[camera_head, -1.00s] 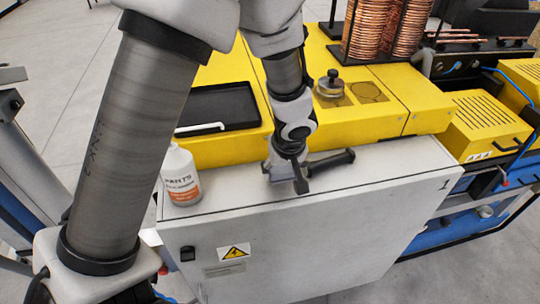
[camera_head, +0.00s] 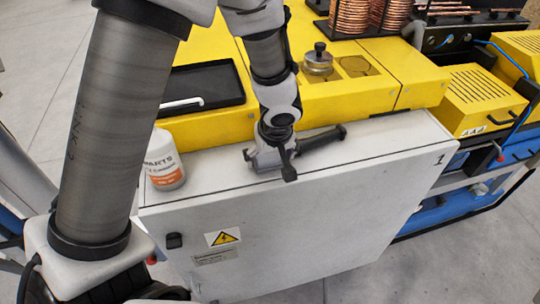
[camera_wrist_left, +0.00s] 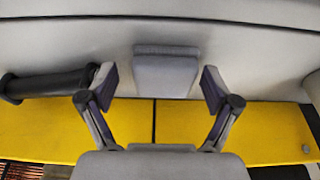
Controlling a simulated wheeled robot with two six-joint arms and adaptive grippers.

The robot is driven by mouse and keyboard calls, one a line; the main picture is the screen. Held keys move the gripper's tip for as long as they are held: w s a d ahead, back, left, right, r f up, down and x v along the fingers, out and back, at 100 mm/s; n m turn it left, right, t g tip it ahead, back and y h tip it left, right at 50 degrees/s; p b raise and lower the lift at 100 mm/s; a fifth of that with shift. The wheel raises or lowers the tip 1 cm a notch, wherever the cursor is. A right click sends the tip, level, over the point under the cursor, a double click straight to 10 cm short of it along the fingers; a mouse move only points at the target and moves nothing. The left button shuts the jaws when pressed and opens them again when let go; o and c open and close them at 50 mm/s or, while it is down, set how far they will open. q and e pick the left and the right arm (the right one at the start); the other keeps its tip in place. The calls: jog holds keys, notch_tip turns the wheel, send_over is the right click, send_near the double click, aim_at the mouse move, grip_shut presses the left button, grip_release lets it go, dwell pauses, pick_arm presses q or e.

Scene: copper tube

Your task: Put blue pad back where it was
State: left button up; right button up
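The blue pad, a small greyish-blue block (camera_wrist_left: 166,72), lies on the light grey cabinet top in the left wrist view. My left gripper (camera_wrist_left: 160,82) is open, with one finger on each side of the pad and a visible gap at both sides. In the head view my left gripper (camera_head: 272,164) points down at the cabinet top (camera_head: 370,150), next to a black handle (camera_head: 325,138). The pad is hard to tell from the gripper there. My right gripper is not in view.
A white bottle (camera_head: 163,160) stands at the left end of the cabinet top. Behind it, a yellow machine (camera_head: 370,97) carries a black tray (camera_head: 203,98), a metal knob weight (camera_head: 318,60) and copper coils (camera_head: 350,15). The cabinet top is clear on the right.

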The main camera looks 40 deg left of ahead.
pick_arm(q)
jog(key=shift+s+r, duration=0.1)
jog(key=shift+r, duration=0.1)
jog(key=p+v, duration=0.4)
jog(key=v, duration=0.3)
jog(key=shift+a+r+p, duration=0.15)
jog(key=shift+r+p, duration=0.05)
jog(key=shift+p, duration=0.15)
notch_tip(320, 180, up, 5)
jog(key=p, duration=0.1)
send_over(272, 168)
jog(key=s+d, duration=0.2)
jog(key=shift+w+a+f, duration=0.3)
jog(key=shift+w, duration=0.05)
